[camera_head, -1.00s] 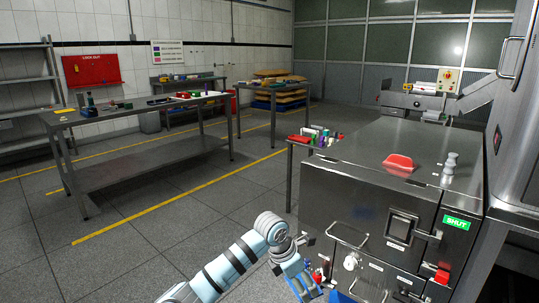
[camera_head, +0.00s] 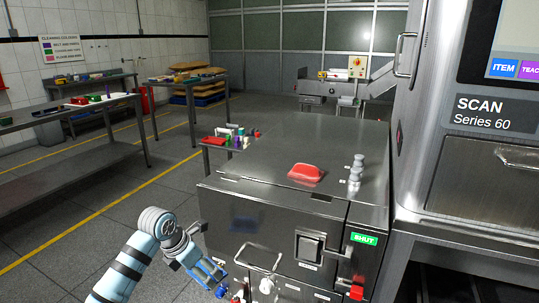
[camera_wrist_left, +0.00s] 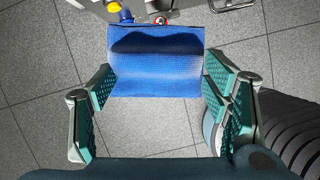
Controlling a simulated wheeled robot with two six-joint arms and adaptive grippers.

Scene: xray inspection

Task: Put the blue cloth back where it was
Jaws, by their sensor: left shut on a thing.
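My left gripper (camera_head: 205,268) is low in front of the steel cabinet (camera_head: 272,215) in the head view. It is shut on the blue cloth (camera_wrist_left: 155,62), which spans the space between its two green-padded fingers in the left wrist view. In the head view only a small part of the cloth (camera_head: 210,272) shows beside the gripper. The cloth is held in the air, with the grey tiled floor below it. My right gripper is in neither view.
The cabinet front has a bar handle (camera_head: 258,254), a latch and a green SHUT label (camera_head: 363,239). A red object (camera_head: 306,172) and grey metal knobs (camera_head: 355,172) are on its top. A side table (camera_head: 228,142) with small items stands behind. The scanner (camera_head: 470,130) is at right.

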